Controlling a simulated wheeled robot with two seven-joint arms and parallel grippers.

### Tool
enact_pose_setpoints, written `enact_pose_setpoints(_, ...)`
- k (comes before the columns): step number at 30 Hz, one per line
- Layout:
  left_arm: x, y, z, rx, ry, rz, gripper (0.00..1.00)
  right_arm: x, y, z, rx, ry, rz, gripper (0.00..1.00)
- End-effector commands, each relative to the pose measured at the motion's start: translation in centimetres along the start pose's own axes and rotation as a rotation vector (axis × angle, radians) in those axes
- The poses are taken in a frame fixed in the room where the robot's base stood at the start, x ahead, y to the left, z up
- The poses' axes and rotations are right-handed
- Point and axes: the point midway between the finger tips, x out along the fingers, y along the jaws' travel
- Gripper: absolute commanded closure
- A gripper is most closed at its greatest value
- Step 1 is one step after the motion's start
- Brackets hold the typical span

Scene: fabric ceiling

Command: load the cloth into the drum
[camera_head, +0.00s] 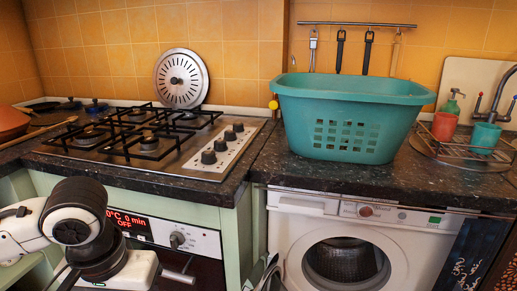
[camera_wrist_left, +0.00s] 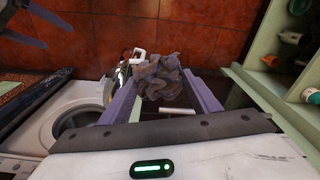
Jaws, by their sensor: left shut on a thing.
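The washing machine (camera_head: 300,222) stands under the counter at the right in the head view. Its round drum opening (camera_head: 345,262) is uncovered and looks dark inside; it also shows at the left in the wrist view (camera_wrist_left: 78,122). My left gripper (camera_wrist_left: 163,88) is shut on the crumpled grey cloth (camera_wrist_left: 160,75), which bulges out between its purple fingers. In the wrist view the cloth is to the right of the drum opening, outside it. In the head view my left arm comes in low at the left, and the cloth cannot be made out clearly.
A teal laundry basket (camera_head: 350,112) stands on the counter above the machine. A gas hob (camera_head: 150,138) and an oven (camera_head: 170,235) are to the left. A green open cabinet (camera_wrist_left: 262,92) is at the right in the wrist view. Tiled floor (camera_wrist_left: 200,30) lies beyond the cloth.

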Motion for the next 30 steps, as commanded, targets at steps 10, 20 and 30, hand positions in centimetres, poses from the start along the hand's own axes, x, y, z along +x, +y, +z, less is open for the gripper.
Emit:
enact_pose_setpoints(10, -7.9, -0.1, 1.3, -0.001, 0.0, -0.001, 0.64, -5.1, 0.5, -2.8, -0.011, 0.017, 0.046, 0.0)
enact_pose_setpoints(20, -8.7, -0.1, 1.6, -0.003, 0.002, -0.001, 0.64, -5.6, 0.7, -2.8, -0.015, 0.022, 0.056, 0.0)
enact_pose_setpoints(30, -8.8, -0.1, 1.5, -0.001, 0.006, -0.003, 0.64, -5.5, 0.7, -2.8, -0.015, 0.022, 0.055, 0.0)
